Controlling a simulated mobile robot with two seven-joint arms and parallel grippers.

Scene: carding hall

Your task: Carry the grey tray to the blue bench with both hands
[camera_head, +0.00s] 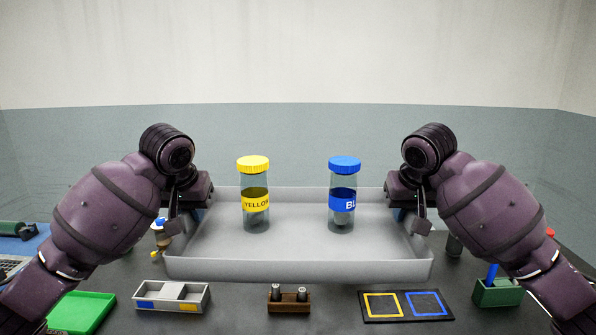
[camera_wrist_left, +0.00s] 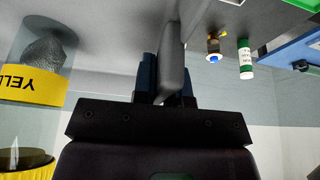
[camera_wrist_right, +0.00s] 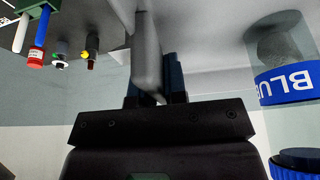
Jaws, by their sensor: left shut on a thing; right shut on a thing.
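The grey tray (camera_head: 298,268) hangs level above the dark table in the head view, held at both ends. A jar with a yellow lid and yellow label (camera_head: 254,203) stands upright in it, left of centre. A jar with a blue lid and blue label (camera_head: 343,203) stands upright right of centre. My left gripper (camera_head: 185,205) is shut on the tray's left wall; its fingers straddle the wall in the left wrist view (camera_wrist_left: 160,85). My right gripper (camera_head: 412,205) is shut on the right wall, as the right wrist view (camera_wrist_right: 155,85) shows.
Below the tray on the dark table are a green tray (camera_head: 82,311), a grey divided box (camera_head: 150,300), a brown holder (camera_head: 289,300), a black mat with yellow and blue squares (camera_head: 404,317) and a green holder (camera_head: 498,293). A blue surface (camera_head: 35,241) shows at far left.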

